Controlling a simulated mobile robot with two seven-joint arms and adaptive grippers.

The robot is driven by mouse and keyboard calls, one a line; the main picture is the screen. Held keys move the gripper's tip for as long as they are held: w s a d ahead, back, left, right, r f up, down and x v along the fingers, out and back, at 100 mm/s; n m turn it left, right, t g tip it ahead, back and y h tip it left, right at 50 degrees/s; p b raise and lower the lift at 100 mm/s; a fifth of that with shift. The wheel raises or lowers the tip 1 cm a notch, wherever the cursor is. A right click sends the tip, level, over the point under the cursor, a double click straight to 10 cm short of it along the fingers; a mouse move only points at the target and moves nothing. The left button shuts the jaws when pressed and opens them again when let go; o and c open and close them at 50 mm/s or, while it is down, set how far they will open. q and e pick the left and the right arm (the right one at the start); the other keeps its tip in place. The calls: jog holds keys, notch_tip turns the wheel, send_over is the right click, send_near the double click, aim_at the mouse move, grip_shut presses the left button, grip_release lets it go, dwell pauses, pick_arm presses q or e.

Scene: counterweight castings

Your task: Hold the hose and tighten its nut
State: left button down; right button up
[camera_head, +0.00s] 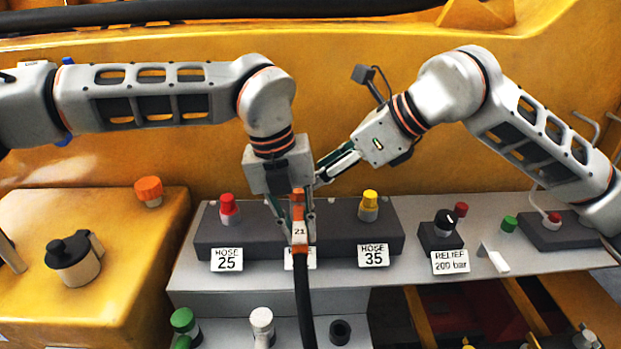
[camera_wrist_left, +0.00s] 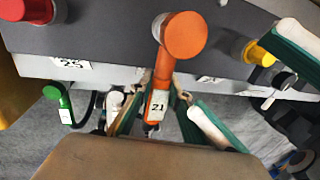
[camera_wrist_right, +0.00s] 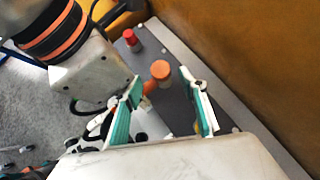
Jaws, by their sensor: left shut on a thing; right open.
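The hose has an orange end with a white tag marked 21 (camera_head: 300,232), and its black length (camera_head: 305,300) hangs down the front of the bench. My left gripper (camera_head: 303,222) is shut on the orange end at the grey block's middle position. A round orange top (camera_wrist_left: 184,36), apparently the nut, stands above the tagged part in the left wrist view. My right gripper (camera_head: 320,178) is open, close beside my left gripper. In the right wrist view the orange top (camera_wrist_right: 160,70) shows between and beyond the open fingers, with no contact visible. The middle label is mostly hidden.
The grey block (camera_head: 335,238) carries a red-capped port (camera_head: 228,205) labelled HOSE 25 and a yellow-capped port (camera_head: 369,203) labelled HOSE 35. A relief knob (camera_head: 444,225) stands right. Green (camera_head: 184,322) and white (camera_head: 262,322) fittings stand lower in front. A yellow wall (camera_head: 330,100) rises behind.

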aim_at(299, 192)
jog(key=shift+v, duration=1.05)
jog(key=shift+w+d, duration=0.15)
jog(key=w+d+r+n+g+y, duration=0.1)
jog(key=w+d+r+n+g, duration=0.1)
jog(key=d+r+n+g, duration=0.15)
jog(key=shift+n, duration=0.45)
jog(key=x, duration=1.2)
jog(key=shift+f, duration=0.35)
jog(key=c, duration=1.1)
